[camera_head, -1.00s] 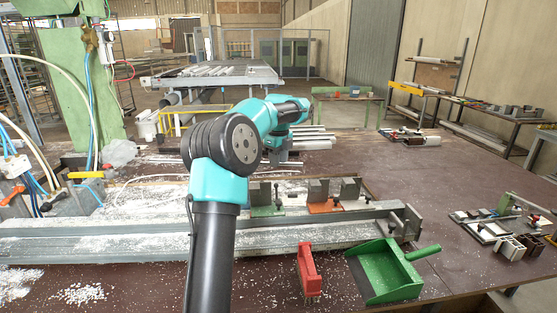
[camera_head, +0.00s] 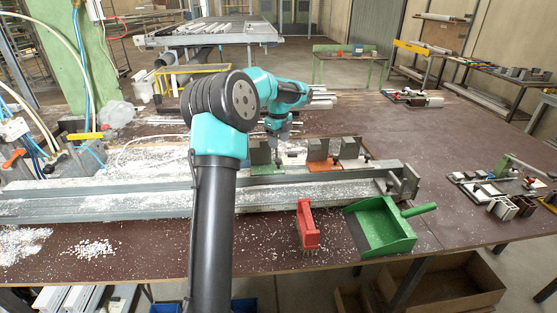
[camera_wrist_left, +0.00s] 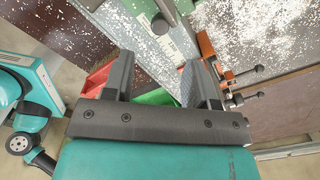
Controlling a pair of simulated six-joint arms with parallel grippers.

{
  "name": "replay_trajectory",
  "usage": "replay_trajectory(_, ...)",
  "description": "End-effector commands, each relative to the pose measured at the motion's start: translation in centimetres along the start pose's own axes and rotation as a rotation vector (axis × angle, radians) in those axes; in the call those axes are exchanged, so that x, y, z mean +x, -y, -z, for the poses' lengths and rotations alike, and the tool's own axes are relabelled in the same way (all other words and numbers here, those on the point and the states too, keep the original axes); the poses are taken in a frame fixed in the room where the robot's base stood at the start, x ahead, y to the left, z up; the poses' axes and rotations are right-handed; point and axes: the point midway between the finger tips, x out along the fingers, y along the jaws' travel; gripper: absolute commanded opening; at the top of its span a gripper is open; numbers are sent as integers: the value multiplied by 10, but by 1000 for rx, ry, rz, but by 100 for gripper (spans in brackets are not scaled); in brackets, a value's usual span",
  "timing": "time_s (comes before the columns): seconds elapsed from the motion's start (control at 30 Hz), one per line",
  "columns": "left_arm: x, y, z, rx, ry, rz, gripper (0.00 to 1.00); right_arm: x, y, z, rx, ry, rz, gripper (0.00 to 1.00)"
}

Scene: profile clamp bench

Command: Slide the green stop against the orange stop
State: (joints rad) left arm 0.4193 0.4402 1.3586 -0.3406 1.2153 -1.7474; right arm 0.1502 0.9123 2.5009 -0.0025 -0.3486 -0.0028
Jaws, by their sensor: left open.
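The green stop (camera_head: 266,169), a grey block on a green base, sits on the bench behind the long metal profile. The orange stop (camera_head: 325,167), a grey block on an orange base, stands to its right with a gap between them. My left gripper (camera_head: 279,137) is just above and behind the green stop, pointing down, its fingers small in the head view. In the left wrist view the fingers (camera_wrist_left: 157,68) are open with nothing held. The green stop's edge (camera_wrist_left: 163,10) shows beyond them, and the orange stop (camera_wrist_left: 206,47) is by the right finger. My right gripper is not visible.
Another grey block (camera_head: 350,147) stands right of the orange stop. The metal profile (camera_head: 110,205) runs along the front, with an end clamp (camera_head: 403,182). A red brush (camera_head: 307,226) and green dustpan (camera_head: 382,230) lie in front.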

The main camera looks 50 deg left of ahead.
Motion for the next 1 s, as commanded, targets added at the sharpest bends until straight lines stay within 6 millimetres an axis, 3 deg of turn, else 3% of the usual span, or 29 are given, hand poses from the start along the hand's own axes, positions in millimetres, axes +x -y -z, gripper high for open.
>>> replay_trajectory(0.3, 55, -1, 0, 1, -2, -3, 52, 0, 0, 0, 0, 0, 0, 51)
replay_trajectory(0.5, 79, 0, 0, 0, -1, -2, 52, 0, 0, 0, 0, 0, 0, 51)
replay_trajectory(0.9, 87, 0, 0, 1, 0, 0, 52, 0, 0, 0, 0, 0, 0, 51)
replay_trajectory(1.0, 86, 0, 0, 1, -1, 1, 44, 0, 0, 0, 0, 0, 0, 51)
